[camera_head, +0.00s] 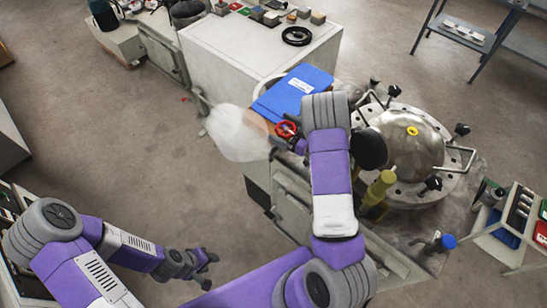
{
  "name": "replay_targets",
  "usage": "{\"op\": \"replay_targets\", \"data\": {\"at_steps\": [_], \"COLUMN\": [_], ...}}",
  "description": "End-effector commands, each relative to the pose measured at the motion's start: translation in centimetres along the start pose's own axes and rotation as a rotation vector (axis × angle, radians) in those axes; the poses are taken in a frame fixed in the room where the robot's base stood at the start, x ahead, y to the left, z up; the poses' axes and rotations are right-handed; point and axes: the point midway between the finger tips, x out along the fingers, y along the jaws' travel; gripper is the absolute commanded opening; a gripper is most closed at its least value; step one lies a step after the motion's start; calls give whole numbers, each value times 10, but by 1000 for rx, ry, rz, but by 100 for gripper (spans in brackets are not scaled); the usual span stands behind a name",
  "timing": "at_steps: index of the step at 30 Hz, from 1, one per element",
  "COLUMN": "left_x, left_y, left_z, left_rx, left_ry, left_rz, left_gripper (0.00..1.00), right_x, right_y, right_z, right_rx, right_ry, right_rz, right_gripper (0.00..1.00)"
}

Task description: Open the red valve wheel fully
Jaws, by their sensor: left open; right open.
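The red valve wheel (287,130) is a small red ring on the near side of the machine, just below a blue lid. My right arm reaches up over the machine, and its wrist is directly right of the wheel. My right gripper (293,127) is at the wheel, small and partly hidden by the wrist; its jaws are open. I cannot tell whether it touches the wheel. My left gripper (211,270) is open and empty, low over the floor at the lower left, well away from the wheel.
The blue lid (293,91) lies behind the wheel. A round metal vessel (411,145) with black knobs stands right of my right arm. A white cabinet (255,55) is behind. A blurry, whitish bag-like shape (236,135) is left of the wheel. Floor at left is clear.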

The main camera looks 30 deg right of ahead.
Motion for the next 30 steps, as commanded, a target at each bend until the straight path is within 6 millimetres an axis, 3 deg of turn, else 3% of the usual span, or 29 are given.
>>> {"op": "replay_targets", "data": {"at_steps": [8,30], "left_x": [-1,5], "left_y": [0,-2], "left_z": [0,0], "left_rx": [0,0], "left_ry": [0,0], "left_rz": [0,0], "left_gripper": [43,43], "right_x": [1,0], "right_y": [-1,4], "right_z": [0,1], "right_rx": [0,-4], "right_ry": [-1,-1], "right_rz": [76,515], "right_gripper": [100,100]}}
